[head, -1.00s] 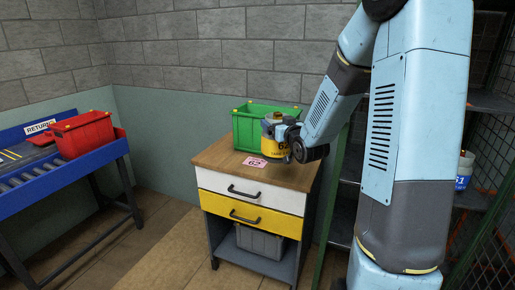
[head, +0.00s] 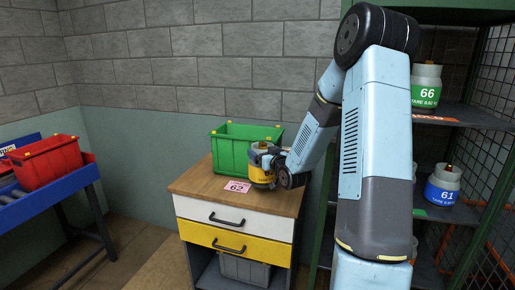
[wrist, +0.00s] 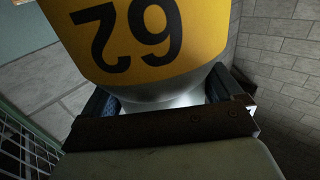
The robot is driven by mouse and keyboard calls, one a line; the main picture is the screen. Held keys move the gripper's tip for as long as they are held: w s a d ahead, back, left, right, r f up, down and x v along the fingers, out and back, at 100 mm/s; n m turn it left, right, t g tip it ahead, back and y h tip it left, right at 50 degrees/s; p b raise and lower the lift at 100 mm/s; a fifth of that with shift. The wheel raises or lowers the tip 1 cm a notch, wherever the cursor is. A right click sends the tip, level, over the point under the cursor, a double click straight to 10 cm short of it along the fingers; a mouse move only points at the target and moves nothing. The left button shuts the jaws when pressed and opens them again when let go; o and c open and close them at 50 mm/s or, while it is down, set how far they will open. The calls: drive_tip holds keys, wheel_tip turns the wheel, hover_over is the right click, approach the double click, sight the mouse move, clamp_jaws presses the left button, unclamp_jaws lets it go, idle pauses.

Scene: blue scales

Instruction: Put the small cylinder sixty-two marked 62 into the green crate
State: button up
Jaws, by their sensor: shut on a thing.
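The small cylinder (head: 262,177) has a yellow label and stands roughly upright at the cabinet top, in front of the right part of the green crate (head: 228,157). In the wrist view the cylinder (wrist: 190,25) fills the upper middle, its black 62 upside down. My gripper (head: 278,168) is shut on the cylinder from the right; its jaws (wrist: 165,105) sit either side of it in the wrist view. I cannot tell whether the cylinder's base touches the cabinet top. The crate's inside is mostly hidden.
The wooden-topped cabinet (head: 205,184) carries a pink 62 card (head: 238,187). A red bin (head: 45,162) sits on the blue conveyor at left. At right, a shelf holds cylinders 66 (head: 426,88) and 61 (head: 443,185), near my arm.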

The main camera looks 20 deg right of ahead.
sight(259, 178)
drive_tip(key=shift+w+d+f, duration=0.45)
drive_tip(key=shift+w+f, duration=0.3)
drive_tip(key=shift+f, duration=0.1)
drive_tip(key=f, duration=0.3)
drive_tip(key=shift+w+f, duration=0.1)
drive_tip(key=shift+w, duration=0.15)
drive_tip(key=shift+f, duration=0.25)
drive_tip(key=shift+a, duration=0.15)
drive_tip(key=o, duration=1.7)
drive_tip(key=shift+f, duration=0.1)
